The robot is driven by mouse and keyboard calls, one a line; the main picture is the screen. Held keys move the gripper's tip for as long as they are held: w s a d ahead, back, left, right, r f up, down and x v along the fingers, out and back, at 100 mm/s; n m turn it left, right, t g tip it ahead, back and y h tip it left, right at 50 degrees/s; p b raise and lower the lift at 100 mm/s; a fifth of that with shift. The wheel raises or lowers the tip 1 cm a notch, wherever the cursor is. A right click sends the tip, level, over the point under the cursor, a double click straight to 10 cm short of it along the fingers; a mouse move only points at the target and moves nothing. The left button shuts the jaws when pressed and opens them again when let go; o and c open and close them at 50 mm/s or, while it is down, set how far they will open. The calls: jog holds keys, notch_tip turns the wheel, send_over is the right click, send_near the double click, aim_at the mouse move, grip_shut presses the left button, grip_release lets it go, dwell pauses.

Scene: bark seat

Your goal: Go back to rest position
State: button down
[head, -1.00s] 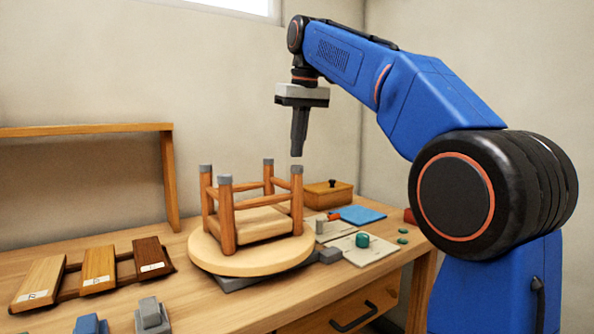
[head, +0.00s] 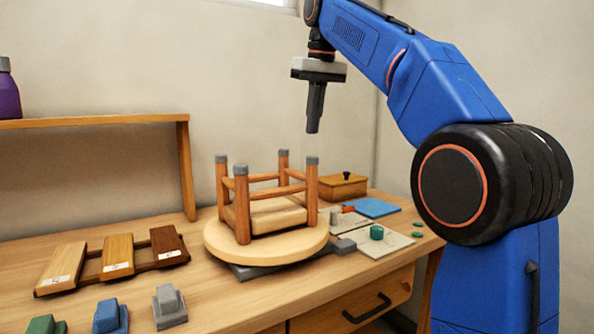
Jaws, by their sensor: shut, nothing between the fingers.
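My gripper (head: 314,127) hangs from my blue arm in the head view, pointing down with its fingers together and nothing between them. It is in the air above the right rear part of an upturned wooden stool (head: 243,217), clear of it. The stool's legs point up and each visible leg end has a grey cap. Its round seat (head: 222,251) lies on a dark grey base (head: 262,269) on the workbench.
The workbench (head: 228,302) carries wood samples (head: 118,251) at left and grey (head: 168,300), blue (head: 108,312) and green blocks in front. A small wooden box (head: 341,187), a blue sheet (head: 372,207) and a teal piece (head: 376,232) on a pale card lie right. A shelf (head: 110,120) stands behind.

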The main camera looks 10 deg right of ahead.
jog(key=s+d+f+m+t, duration=0.1)
jog(key=s+d+f, duration=0.1)
jog(key=s+f, duration=0.9)
jog(key=s+d+f+m, duration=0.1)
jog(key=s+d+f, duration=0.1)
jog(key=s+f, duration=0.9)
jog(key=s+d+f+m+t, duration=0.1)
jog(key=s+d+f, duration=0.2)
jog(key=s+f, duration=0.8)
notch_tip(320, 180, down, 11)
jog(key=shift+f+m+t+h, duration=0.15)
jog(key=shift+m+t+h, duration=0.15)
jog(key=shift+h, duration=0.1)
jog(key=shift+s, duration=0.1)
